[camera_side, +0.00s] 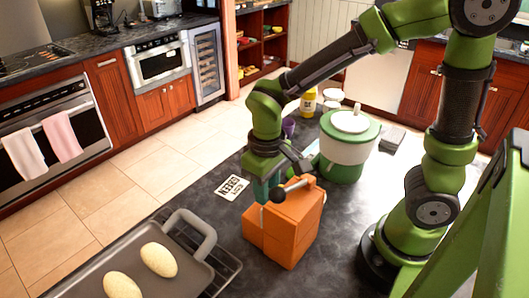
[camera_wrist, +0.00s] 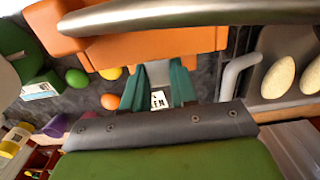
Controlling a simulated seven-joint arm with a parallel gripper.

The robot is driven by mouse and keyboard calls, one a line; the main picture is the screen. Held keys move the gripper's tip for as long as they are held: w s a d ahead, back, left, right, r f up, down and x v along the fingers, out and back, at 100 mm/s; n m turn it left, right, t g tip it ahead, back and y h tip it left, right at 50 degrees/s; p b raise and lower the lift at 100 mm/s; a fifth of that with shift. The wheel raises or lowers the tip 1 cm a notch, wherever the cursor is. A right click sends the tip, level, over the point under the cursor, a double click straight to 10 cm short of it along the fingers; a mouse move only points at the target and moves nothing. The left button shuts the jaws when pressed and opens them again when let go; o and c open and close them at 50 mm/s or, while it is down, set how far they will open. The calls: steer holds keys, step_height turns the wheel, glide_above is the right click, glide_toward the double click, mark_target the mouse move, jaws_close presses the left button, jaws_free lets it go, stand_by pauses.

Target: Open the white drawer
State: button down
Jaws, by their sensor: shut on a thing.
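No white drawer shows on the counter. A small orange box (camera_side: 297,232) with a drawer-like front block (camera_side: 266,232) stands there, and its orange body also shows in the wrist view (camera_wrist: 158,44). My gripper (camera_side: 262,188) points down at the box's upper left edge. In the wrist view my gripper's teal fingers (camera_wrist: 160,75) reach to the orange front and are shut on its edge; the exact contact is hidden.
A green and white pot (camera_side: 347,158) stands behind the box. A grey tray (camera_side: 200,276) with two pale eggs is at the front left. A printed card (camera_side: 231,187) lies left of the box. Small coloured balls (camera_wrist: 76,78) and a purple cup (camera_wrist: 56,126) are nearby.

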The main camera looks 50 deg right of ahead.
steer(key=w, duration=0.9)
steer(key=shift+w, duration=0.15)
steer(key=shift+r, duration=0.1)
steer(key=c, duration=0.9)
jaws_free()
step_height(320, 180, up, 17)
steer(key=shift+f, duration=0.1)
